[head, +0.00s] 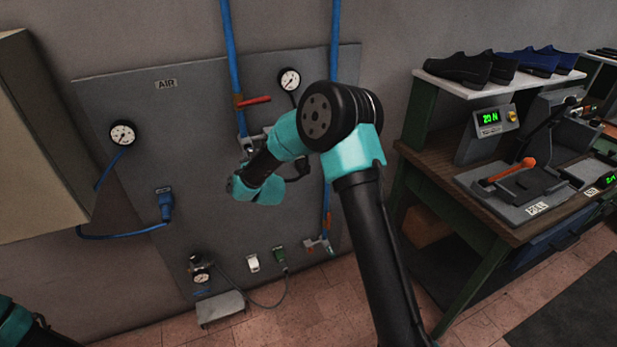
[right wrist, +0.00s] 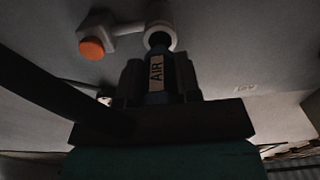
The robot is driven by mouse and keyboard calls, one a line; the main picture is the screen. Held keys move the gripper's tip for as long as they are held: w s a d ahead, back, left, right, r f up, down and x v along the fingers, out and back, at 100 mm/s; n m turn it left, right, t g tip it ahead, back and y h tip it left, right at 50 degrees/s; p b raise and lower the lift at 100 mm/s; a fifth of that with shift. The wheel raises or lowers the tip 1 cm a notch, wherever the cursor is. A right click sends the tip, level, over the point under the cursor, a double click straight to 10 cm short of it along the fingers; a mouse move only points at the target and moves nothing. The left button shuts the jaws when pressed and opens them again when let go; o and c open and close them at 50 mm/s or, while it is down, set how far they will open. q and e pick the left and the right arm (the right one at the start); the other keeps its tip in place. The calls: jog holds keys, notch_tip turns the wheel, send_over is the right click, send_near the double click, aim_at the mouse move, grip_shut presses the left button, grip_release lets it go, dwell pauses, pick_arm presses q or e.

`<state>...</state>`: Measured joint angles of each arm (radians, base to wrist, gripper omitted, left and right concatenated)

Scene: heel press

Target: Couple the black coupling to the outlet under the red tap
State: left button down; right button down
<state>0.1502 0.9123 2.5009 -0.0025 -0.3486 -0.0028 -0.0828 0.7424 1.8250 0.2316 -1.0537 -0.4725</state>
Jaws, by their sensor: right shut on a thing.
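The red tap (head: 255,101) sits on the blue pipe at the top middle of the grey panel. A pale metal fitting (head: 243,142) lies just under it, partly hidden by my right arm. In the right wrist view my right gripper (right wrist: 158,82) is shut on a dark coupling (right wrist: 158,97) with an AIR label. The coupling's narrow dark nose points up at a pale round outlet (right wrist: 160,25) and overlaps it in view; I cannot tell whether it is seated. My left gripper is out of view; only some of my left arm shows bottom left.
An orange-ended pale part (right wrist: 92,48) juts left of the outlet. A workbench (head: 455,195) with shoes stands at right.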

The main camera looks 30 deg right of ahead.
jog(key=shift+w+d, duration=0.15)
jog(key=shift+w, duration=1.3)
dwell(0.9)
jog(key=c, duration=0.7)
grip_release()
jog(key=shift+c, duration=0.2)
jog(key=shift+s, duration=0.1)
jog(key=s+a, duration=0.2)
jog(key=s, duration=1.5)
jog(key=shift+s+a+f, duration=0.1)
jog(key=shift+f, duration=0.05)
